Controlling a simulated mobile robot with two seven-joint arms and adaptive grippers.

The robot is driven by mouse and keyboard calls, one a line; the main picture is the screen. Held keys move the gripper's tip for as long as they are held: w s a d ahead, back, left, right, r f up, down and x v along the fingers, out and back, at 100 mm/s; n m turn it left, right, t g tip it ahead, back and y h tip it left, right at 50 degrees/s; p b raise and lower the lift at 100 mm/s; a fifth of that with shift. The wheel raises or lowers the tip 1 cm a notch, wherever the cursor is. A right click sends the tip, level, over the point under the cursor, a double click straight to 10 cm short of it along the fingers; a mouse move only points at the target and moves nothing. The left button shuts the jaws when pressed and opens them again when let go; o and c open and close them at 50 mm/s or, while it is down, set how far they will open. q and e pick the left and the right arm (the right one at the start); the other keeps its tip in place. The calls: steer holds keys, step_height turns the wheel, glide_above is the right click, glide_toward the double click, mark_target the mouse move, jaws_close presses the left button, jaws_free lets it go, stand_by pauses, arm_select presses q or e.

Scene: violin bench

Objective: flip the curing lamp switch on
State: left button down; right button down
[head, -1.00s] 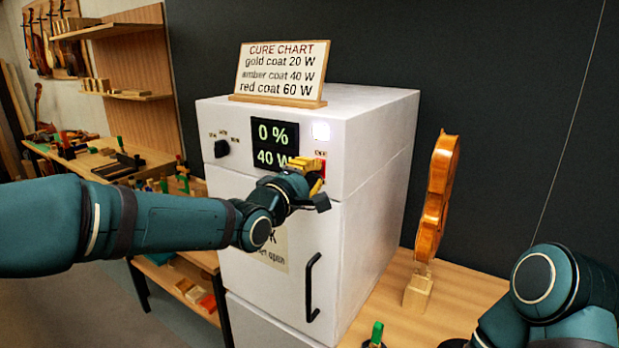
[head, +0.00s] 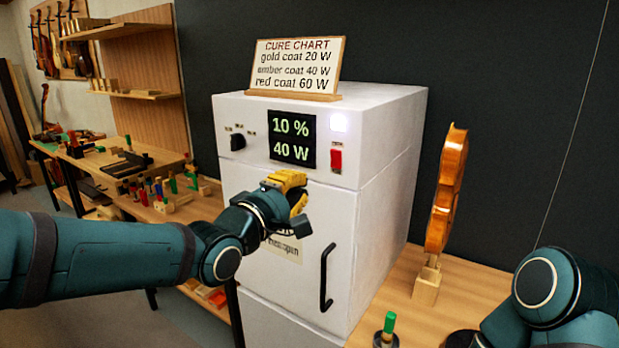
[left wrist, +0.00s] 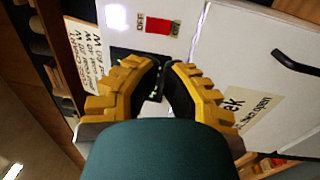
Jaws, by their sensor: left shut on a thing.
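The curing lamp switch (head: 336,160) is a red rocker on the front of the white cabinet (head: 335,205), right of the display (head: 292,139). The display reads 10 % and 40 W. A small lamp (head: 339,123) glows white above the switch. In the left wrist view the switch (left wrist: 158,26) lies between OFF and ON labels; I cannot tell its tilt. My left gripper (head: 297,184) is below and left of the switch, apart from it. Its yellow fingers (left wrist: 162,67) are closed together, with no object visible between them. My right gripper is out of view.
A dark knob (head: 238,142) is on the panel's left. The door handle (head: 327,278) stands out below my left gripper. A cure chart (head: 298,65) stands on top of the cabinet. A violin (head: 446,190) stands on the bench to the right, with a green-topped piece (head: 389,324) in front.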

arm_select(q)
steer(key=shift+v, duration=1.15)
step_height(320, 180, down, 30)
steer(key=a+m+g+y, duration=0.2)
steer(key=m+g+y, duration=0.2)
steer(key=g, duration=0.2)
steer(key=s+a+f+m+g+y, duration=0.1)
steer(key=s+f+m+g, duration=0.5)
steer(key=s+f, duration=1.3)
step_height(320, 180, down, 4)
steer(key=g, duration=0.2)
steer(key=shift+s+a+g, duration=0.25)
steer(key=shift+s+g, duration=0.15)
